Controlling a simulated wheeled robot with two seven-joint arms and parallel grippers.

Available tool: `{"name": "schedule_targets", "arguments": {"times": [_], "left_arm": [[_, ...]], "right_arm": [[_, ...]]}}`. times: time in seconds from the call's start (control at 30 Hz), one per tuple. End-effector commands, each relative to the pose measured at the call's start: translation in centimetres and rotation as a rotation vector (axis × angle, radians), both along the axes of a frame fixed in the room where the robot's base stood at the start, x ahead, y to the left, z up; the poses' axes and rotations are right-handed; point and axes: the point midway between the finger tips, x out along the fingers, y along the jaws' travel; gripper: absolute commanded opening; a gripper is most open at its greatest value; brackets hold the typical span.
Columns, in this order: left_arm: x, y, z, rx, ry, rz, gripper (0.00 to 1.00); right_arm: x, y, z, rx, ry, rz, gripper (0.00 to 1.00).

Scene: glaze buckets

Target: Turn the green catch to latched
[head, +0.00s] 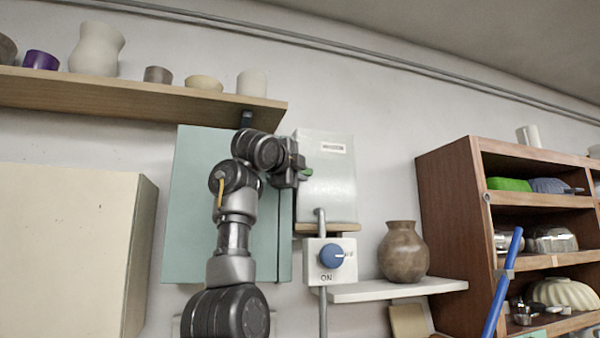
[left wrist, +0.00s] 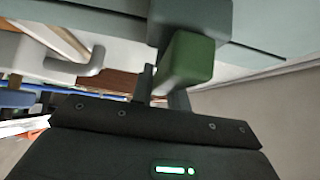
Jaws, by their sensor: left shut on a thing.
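The green catch (head: 307,172) shows as a small green piece at the right edge of the teal cabinet (head: 200,240), with the grey-white box behind it. In the left wrist view the catch (left wrist: 190,58) is a green block on a grey-green mount (left wrist: 188,20). My left gripper (head: 296,172) is shut on the catch, its arm rising in front of the cabinet. The gripper covers part of the catch, so I cannot tell its exact angle. My right gripper is not in view.
A grey-white labelled box (head: 328,185) hangs right beside the catch. Below are a switch box with a blue knob (head: 332,256) and a white shelf (head: 395,290) with a brown vase (head: 402,252). A wooden shelf (head: 140,93) with pots runs above.

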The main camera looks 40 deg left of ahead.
Motion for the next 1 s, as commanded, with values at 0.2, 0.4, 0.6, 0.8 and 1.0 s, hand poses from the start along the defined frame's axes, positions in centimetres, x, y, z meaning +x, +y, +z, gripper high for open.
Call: {"name": "schedule_targets", "arguments": {"times": [0.2,0.4,0.6,0.8,1.0], "left_arm": [[0.2,-0.1,-0.3,0.004,0.007,0.0,0.0],[0.1,-0.1,-0.2,0.003,0.005,0.0,0.38],[0.1,0.0,-0.1,0.002,0.002,0.0,0.38],[-1.3,-0.3,-0.5,0.001,-0.001,-0.001,0.38],[-5.2,-1.1,-0.6,0.001,-0.003,-0.002,0.38]], "right_arm": [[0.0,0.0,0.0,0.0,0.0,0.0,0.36],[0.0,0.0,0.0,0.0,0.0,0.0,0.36],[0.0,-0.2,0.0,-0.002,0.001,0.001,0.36],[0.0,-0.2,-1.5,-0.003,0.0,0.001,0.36],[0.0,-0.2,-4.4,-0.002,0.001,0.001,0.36]]}}
